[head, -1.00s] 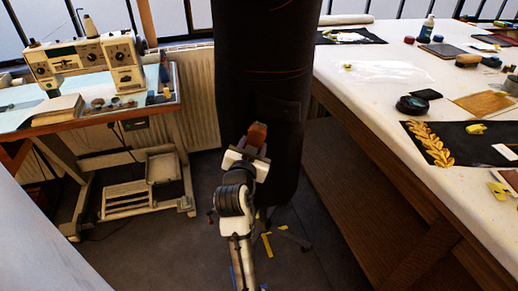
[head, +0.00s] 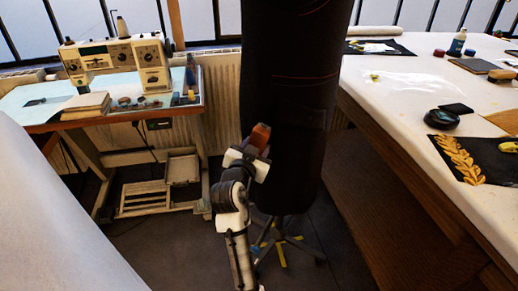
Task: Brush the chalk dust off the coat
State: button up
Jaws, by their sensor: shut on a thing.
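A long black coat (head: 285,100) hangs on a stand in the middle of the head view. It has thin red-orange lines across its upper part. I cannot make out any chalk dust on it at this size. My gripper (head: 252,150) is in front of the coat's lower left part, shut on a reddish-brown brush (head: 260,137). The brush points up against the dark cloth. I cannot tell whether it touches the coat. The bristles are not clearly visible.
A sewing machine (head: 120,60) stands on a table at the left. A long white-topped table (head: 400,105) with a gold leaf trim (head: 459,160) and a dark round tin (head: 441,118) is at the right. The coat's wheeled stand (head: 280,240) shows below the coat.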

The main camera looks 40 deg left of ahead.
jog(key=shift+f+v, duration=0.2)
jog(key=shift+v, duration=1.25)
jog(key=shift+f+v, duration=0.15)
jog(key=shift+v, duration=1.3)
jog(key=shift+s, duration=0.2)
jog(key=shift+b+v, duration=0.4)
jog(key=shift+v, duration=0.95)
jog(key=shift+f, duration=0.2)
